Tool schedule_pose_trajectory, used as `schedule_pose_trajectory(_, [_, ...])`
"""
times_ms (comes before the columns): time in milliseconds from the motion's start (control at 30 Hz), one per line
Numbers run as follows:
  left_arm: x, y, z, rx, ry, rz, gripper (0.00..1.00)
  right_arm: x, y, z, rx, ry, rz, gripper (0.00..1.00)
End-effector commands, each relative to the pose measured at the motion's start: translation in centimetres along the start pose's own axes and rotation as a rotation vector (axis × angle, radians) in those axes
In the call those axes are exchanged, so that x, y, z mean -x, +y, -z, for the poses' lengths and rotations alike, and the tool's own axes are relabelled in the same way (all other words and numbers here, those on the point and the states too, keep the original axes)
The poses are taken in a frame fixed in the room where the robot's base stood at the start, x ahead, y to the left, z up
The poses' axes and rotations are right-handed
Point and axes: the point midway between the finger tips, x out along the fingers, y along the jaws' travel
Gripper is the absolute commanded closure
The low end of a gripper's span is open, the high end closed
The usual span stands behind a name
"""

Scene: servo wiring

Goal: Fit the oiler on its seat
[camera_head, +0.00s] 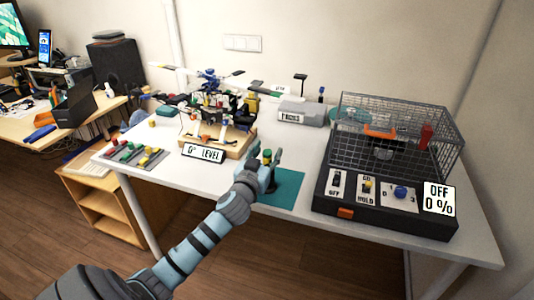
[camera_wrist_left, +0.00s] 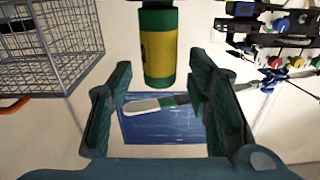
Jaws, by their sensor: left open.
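A green cylinder with a yellow band (camera_wrist_left: 157,45), which looks like the oiler, shows at the top middle of the left wrist view. In the head view a small green and yellow thing (camera_head: 267,157) shows by my left gripper (camera_head: 272,168). My left gripper is open, and its two fingers (camera_wrist_left: 160,85) stand on either side of the cylinder's lower end with gaps to both. The cylinder's upper part is cut off by the picture edge. I cannot make out which place is the oiler's seat. My right gripper is not in view.

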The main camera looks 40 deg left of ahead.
Motion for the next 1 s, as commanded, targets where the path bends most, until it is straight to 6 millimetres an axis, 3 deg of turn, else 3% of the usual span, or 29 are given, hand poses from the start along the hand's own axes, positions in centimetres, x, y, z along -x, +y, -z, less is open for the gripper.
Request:
schedule_pose_trajectory(167, [1.3, 0.0, -0.1, -0.003, 0.0, -0.002, 0.55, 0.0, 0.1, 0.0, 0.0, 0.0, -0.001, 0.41])
schedule_pose_trajectory(433, [8.5, 0.1, -0.1, -0.003, -0.003, -0.003, 0.55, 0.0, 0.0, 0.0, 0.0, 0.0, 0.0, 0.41])
schedule_pose_trajectory(600, [11.5, 0.0, -0.1, -0.001, -0.002, -0.002, 0.55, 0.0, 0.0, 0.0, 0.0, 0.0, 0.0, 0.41])
schedule_pose_trajectory(900, [12.0, 0.0, -0.1, -0.002, -0.004, 0.001, 0.55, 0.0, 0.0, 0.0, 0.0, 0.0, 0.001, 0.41])
schedule_pose_trajectory(1000, [11.6, -0.6, -2.4, -0.029, -0.061, 0.013, 0.55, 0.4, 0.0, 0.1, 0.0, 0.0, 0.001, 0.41])
